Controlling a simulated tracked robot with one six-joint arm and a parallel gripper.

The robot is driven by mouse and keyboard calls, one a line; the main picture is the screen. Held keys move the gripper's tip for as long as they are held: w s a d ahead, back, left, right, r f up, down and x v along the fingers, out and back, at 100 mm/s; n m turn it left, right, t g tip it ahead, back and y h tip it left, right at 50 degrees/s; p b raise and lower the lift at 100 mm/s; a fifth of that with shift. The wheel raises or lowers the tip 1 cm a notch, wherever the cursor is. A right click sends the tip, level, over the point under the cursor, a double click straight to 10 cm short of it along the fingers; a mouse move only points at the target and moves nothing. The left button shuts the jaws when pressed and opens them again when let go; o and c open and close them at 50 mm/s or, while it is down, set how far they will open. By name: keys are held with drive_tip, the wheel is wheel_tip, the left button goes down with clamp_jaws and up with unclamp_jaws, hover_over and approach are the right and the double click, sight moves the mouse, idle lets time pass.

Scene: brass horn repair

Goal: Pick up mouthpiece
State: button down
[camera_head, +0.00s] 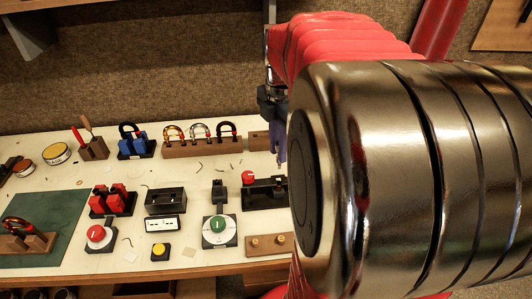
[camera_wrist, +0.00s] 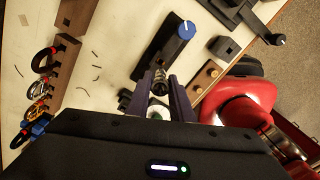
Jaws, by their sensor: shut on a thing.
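My gripper (camera_wrist: 160,98) is shut on a small dark, shiny metal piece, which looks like the mouthpiece (camera_wrist: 160,80). It sits between the two purple-grey fingers, near their tips. In the head view my gripper (camera_head: 281,150) points down above the right part of the bench, left of my large metal arm link. The mouthpiece cannot be made out in the head view. Its lower part is hard to see in the wrist view.
The bench (camera_head: 185,260) holds a rack of horn-shaped loops (camera_head: 202,146), red blocks (camera_head: 113,201), a green button (camera_head: 218,226) and a red button (camera_head: 100,236). My arm hides the bench's right side.

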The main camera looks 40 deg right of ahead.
drive_tip(key=shift+r, duration=1.4)
drive_tip(key=shift+r, duration=0.15)
drive_tip(key=shift+r, duration=1.45)
